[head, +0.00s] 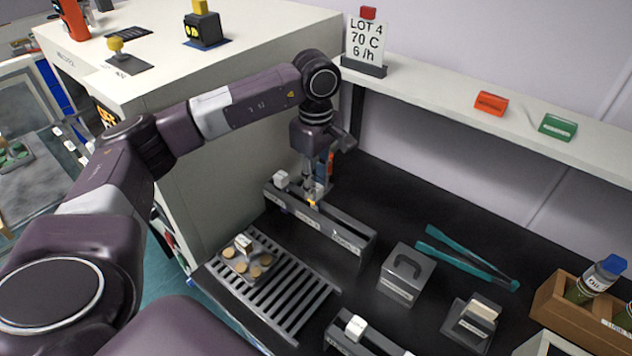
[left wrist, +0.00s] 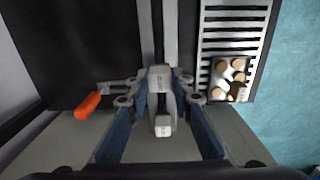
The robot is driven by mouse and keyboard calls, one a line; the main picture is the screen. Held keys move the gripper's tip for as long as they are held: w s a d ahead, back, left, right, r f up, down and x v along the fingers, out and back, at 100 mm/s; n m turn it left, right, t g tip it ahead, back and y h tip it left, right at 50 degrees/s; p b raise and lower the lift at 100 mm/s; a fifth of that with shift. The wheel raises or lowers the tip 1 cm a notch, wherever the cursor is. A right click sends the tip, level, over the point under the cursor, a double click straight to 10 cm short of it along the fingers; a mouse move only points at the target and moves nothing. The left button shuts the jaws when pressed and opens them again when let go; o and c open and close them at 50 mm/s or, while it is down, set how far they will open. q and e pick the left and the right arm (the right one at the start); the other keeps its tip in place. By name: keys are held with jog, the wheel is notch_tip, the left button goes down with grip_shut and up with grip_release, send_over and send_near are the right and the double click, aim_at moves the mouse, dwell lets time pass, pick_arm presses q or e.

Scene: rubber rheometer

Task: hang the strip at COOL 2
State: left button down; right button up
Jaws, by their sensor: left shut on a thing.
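My left gripper (head: 312,198) points down over the long dark rack (head: 350,236), near its left part. In the left wrist view the gripper (left wrist: 160,88) is shut on a small pale grey block with a label (left wrist: 160,76), which seems to be the strip's head. The rest of that piece is hidden by the fingers and rack. A white tab (head: 281,181) sits at the rack's left end; it also shows in the left wrist view (left wrist: 163,126). The rack's front labels are too small to read, so I cannot tell which place is COOL 2. My right gripper is out of view.
Left of the rack is a slatted grate (head: 290,305) with a tray of several tan discs (head: 240,268). An orange-handled tool (left wrist: 87,107) lies close to the gripper. A shelf (head: 460,100) runs behind.

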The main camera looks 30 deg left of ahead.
pick_arm(q)
jog(key=shift+f+b, duration=0.9)
jog(key=shift+f, duration=0.5)
jog(key=c, duration=1.6)
grip_release()
jog(key=shift+r, duration=0.15)
jog(key=shift+r+p, duration=2)
jog(key=shift+r, duration=1.05)
jog(key=shift+f, duration=0.1)
